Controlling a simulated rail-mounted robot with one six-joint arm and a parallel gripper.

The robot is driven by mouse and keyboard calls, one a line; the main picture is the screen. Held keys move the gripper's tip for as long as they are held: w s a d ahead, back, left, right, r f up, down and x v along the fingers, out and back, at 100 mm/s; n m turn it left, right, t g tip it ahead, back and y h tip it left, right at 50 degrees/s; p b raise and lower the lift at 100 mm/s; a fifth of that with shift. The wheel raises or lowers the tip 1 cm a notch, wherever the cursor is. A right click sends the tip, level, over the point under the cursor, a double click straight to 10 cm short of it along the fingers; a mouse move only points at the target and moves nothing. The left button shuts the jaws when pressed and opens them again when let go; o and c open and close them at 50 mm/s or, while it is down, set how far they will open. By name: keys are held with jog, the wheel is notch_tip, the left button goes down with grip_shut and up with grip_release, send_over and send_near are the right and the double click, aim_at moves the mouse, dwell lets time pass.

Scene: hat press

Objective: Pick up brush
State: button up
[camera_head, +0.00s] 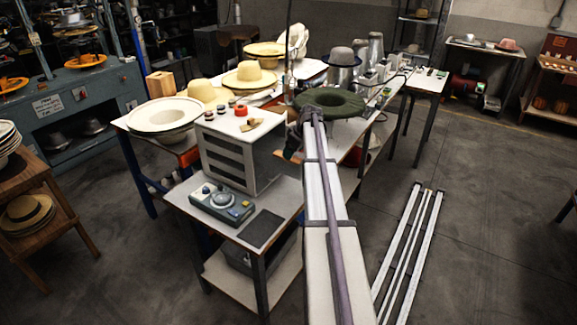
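I cannot make out a brush for certain. A small tan wooden piece (250,125) lies on top of the white slatted cabinet (222,160), beside a red button, and may be the brush; it is too small to tell. My arm runs up from the bottom middle, and its far end is just in front of the green hat form (330,102). A dark part (292,145) shows left of the arm's far end, right of the cabinet; it may be my gripper, but its fingers cannot be made out. I see nothing held.
The cabinet stands on a small table (190,198) with a grey control box (222,204) and a dark pad (261,229). Straw hats (249,75) and a wide cream hat form (164,115) crowd the tables behind. Rails (408,250) lie on the floor at right; open floor lies beyond.

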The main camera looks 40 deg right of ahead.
jog(key=b+x, duration=0.4)
jog(key=x, duration=0.1)
jog(key=shift+w+a+f, duration=0.1)
jog(key=shift+w+a, duration=0.05)
jog(key=shift+w, duration=0.05)
jog(key=shift+s+r, duration=0.1)
jog(key=shift+r, duration=0.15)
jog(key=c, duration=1)
